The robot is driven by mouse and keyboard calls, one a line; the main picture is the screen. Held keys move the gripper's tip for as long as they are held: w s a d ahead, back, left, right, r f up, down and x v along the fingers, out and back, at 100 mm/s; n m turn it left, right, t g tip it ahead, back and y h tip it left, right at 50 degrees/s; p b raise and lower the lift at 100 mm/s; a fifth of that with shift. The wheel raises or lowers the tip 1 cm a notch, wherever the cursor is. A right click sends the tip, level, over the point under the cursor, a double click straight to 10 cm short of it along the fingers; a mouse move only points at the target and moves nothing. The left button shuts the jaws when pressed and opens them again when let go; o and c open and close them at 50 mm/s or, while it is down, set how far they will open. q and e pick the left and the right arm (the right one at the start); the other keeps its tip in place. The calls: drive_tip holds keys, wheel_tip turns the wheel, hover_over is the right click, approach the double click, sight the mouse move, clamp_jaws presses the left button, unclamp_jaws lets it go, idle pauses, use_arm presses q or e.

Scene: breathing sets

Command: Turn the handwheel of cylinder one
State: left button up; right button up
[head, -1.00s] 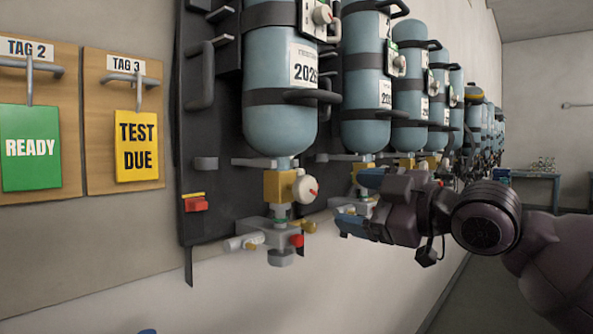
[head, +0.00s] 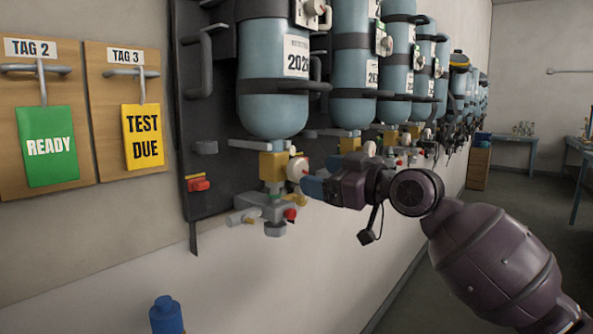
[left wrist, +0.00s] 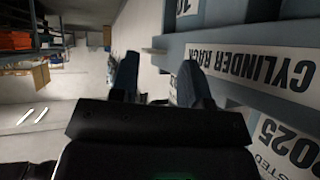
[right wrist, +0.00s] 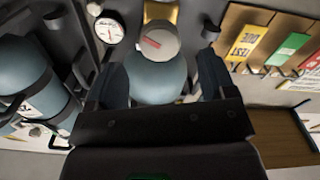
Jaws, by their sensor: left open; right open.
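The nearest cylinder (head: 273,80) is pale blue and hangs upright on a dark backplate. Below it is a brass valve block (head: 273,166) with a round white handwheel (head: 297,169) on its right side. My right gripper (head: 320,175) is open, its blue fingertips just right of the handwheel. In the right wrist view the handwheel (right wrist: 158,40), with a red mark on its face, lies ahead between the spread fingers (right wrist: 162,72). No finger contact with it can be made out. My left gripper (left wrist: 158,76) is open and empty in the left wrist view.
More cylinders (head: 362,60) recede along the wall on the right. A small manifold (head: 268,207) with a red knob sits under the valve. A gauge (right wrist: 108,30) is beside the handwheel. Tag boards (head: 130,120) hang at left. A blue piece (head: 166,315) shows at the bottom.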

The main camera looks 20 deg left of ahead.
sight(302, 172)
drive_tip(key=x, duration=0.6)
drive_tip(key=shift+w+a, duration=0.1)
drive_tip(key=shift+a, duration=0.2)
drive_tip(key=shift+f, duration=0.1)
drive_tip(key=c, duration=0.9)
